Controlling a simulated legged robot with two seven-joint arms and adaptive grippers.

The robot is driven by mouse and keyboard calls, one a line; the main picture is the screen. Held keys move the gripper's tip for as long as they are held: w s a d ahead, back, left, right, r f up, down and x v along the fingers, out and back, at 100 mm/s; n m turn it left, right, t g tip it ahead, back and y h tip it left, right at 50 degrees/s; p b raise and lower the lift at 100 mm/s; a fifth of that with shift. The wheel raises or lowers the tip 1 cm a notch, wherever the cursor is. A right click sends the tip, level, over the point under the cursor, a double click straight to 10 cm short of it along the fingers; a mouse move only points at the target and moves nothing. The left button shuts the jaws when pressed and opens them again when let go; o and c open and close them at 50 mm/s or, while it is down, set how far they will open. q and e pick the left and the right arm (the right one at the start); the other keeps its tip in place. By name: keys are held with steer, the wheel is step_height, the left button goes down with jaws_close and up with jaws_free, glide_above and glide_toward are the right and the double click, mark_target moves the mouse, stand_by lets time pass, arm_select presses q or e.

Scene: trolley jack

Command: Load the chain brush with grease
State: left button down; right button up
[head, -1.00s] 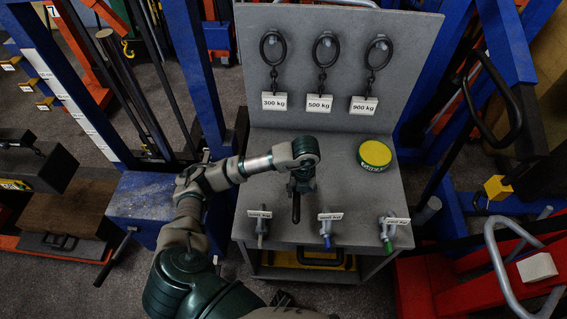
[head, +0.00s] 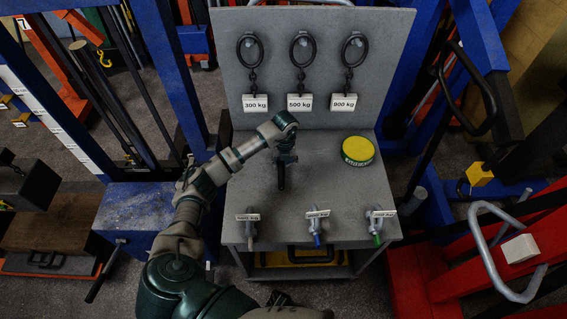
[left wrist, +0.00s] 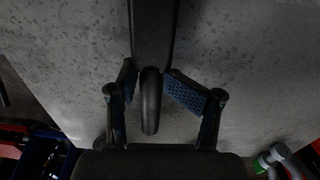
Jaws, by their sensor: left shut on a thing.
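The chain brush (left wrist: 151,100) is a dark, rounded-ended tool between the fingers of my left gripper (left wrist: 165,95) in the left wrist view. In the head view my left gripper (head: 284,160) is over the middle of the grey bench, shut on the brush, whose dark end (head: 281,180) points toward the bench's front. I cannot tell whether the brush touches the bench top. The grease tin (head: 358,150), green with a yellow top, stands on the bench to the right of the gripper, apart from it. My right gripper is out of view.
The grey bench (head: 330,188) has an upright back panel with three dark chains (head: 301,50) and weight labels. Several labelled shackle-like fittings (head: 317,232) line its front edge. Blue frames stand on both sides. The bench top between gripper and tin is clear.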

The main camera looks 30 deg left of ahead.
arm_select(q)
steer(key=shift+c, duration=1.6)
jaws_free()
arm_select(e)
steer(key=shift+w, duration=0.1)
arm_select(q)
step_height(320, 180, up, 12)
steer(key=shift+d, duration=0.2)
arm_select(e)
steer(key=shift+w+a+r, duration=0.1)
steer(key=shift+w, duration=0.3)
arm_select(q)
steer(key=shift+w, duration=0.1)
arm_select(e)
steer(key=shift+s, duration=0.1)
